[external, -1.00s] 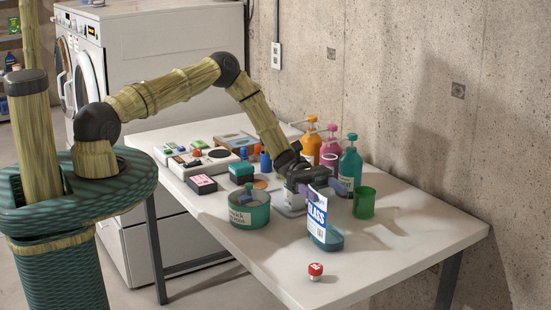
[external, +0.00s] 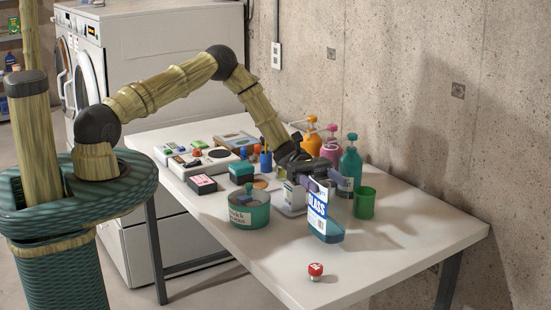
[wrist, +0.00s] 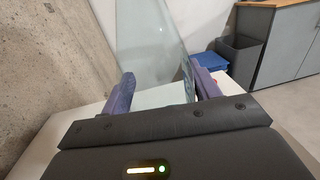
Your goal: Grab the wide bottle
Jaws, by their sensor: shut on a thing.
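The wide bottle (external: 325,226) is a clear, flat bottle with a blue and white "GLASS" label and blue-tinted liquid at its bottom. It is near the right front part of the white table, slightly tilted, and appears just above the tabletop. My gripper (external: 322,184) is shut on its upper part. In the wrist view the bottle's pale clear body (wrist: 150,60) stands between the two purple fingers of my gripper (wrist: 154,92). The bottle's far side is hidden.
A green cup (external: 364,203) and a teal pump bottle (external: 350,165) stand close behind. A teal tin (external: 249,210) is to the left. A small red-capped item (external: 315,271) lies in front. The table's right side (external: 430,225) is clear.

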